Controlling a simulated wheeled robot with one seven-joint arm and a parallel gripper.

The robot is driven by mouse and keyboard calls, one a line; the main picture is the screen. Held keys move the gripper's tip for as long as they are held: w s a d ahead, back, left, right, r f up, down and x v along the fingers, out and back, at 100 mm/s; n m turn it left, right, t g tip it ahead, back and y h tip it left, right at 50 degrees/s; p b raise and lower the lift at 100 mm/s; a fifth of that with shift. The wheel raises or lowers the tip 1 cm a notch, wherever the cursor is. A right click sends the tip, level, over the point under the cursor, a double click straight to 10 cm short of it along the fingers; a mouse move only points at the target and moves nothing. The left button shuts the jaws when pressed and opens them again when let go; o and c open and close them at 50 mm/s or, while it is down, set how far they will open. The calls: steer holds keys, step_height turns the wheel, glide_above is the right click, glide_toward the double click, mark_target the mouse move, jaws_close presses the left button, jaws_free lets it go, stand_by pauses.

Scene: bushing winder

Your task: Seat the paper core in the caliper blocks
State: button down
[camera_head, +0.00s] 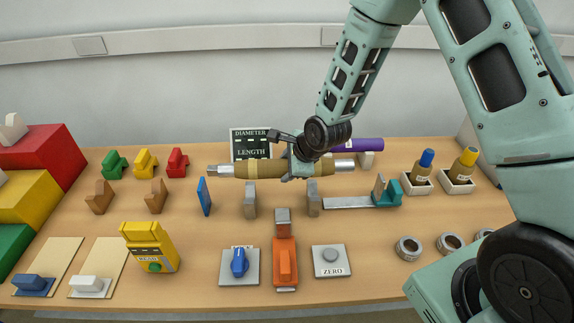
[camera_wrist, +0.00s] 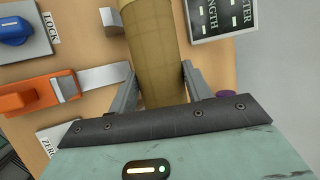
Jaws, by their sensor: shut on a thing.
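The paper core (camera_head: 262,168) is a tan cylinder with a lighter band and metal ends. My gripper (camera_head: 300,170) is shut on it right of its middle and holds it level, left to right. The core appears above two upright grey caliper blocks, the left block (camera_head: 249,200) and the right block (camera_head: 313,199); the exact gap is hard to judge. In the wrist view the core (camera_wrist: 155,45) runs up between my fingers (camera_wrist: 158,85). A blue plate (camera_head: 204,196) stands left of the blocks, and a teal slider (camera_head: 386,193) on a metal bar is at right.
An orange lever (camera_head: 285,262), a blue LOCK knob (camera_head: 239,264) and a ZERO button (camera_head: 331,259) are in front. Brown blocks (camera_head: 99,197) stand at left, and two capped bottles (camera_head: 422,166) at right.

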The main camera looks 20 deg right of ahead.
steer(key=shift+f+b, duration=2.6)
steer(key=shift+f, duration=0.85)
steer(key=shift+f+b, duration=0.35)
steer(key=shift+f, duration=0.1)
steer(key=c, duration=0.6)
jaws_free()
steer(key=v, duration=1.7)
steer(key=shift+r, duration=0.2)
